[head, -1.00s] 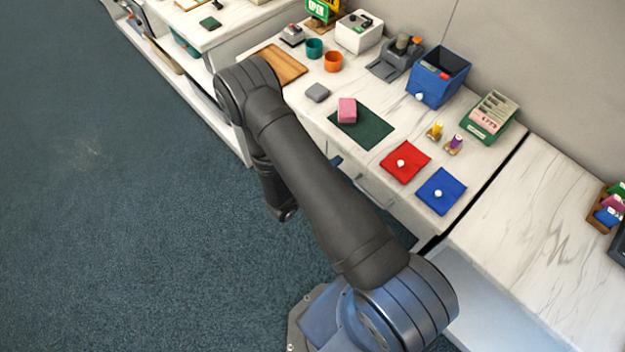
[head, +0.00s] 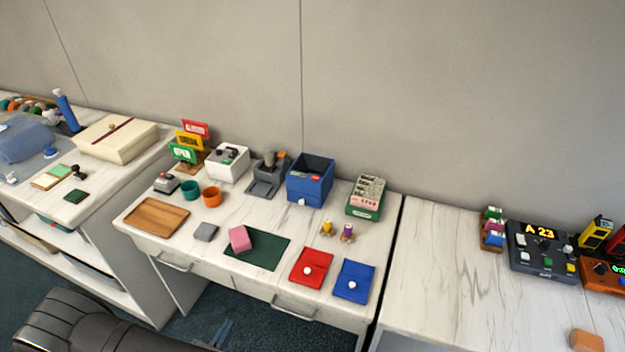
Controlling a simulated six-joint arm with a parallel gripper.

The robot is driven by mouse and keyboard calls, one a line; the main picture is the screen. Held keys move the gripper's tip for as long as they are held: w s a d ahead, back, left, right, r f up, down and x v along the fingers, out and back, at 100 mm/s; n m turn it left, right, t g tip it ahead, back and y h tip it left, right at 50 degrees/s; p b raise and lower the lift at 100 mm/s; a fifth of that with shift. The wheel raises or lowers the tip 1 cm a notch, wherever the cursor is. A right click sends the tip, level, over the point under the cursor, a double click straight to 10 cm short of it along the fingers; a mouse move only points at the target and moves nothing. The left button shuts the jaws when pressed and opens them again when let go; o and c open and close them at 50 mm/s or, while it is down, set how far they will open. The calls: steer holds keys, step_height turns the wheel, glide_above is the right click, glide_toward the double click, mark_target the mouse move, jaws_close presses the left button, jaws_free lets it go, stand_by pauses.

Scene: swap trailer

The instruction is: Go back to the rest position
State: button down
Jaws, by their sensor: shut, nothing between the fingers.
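The end of my arm with my gripper is outside the picture. Nothing on the counter is seen in contact with the arm.

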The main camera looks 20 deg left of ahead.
glide_above(251, 287)
steer(key=s+d, duration=0.3)
steer(key=shift+s+a, duration=0.15)
stand_by(0.3)
steer(key=s, duration=1.3)
steer(key=shift+s, duration=0.3)
steer(key=shift+w, duration=0.1)
steer(key=shift+w, duration=6.7)
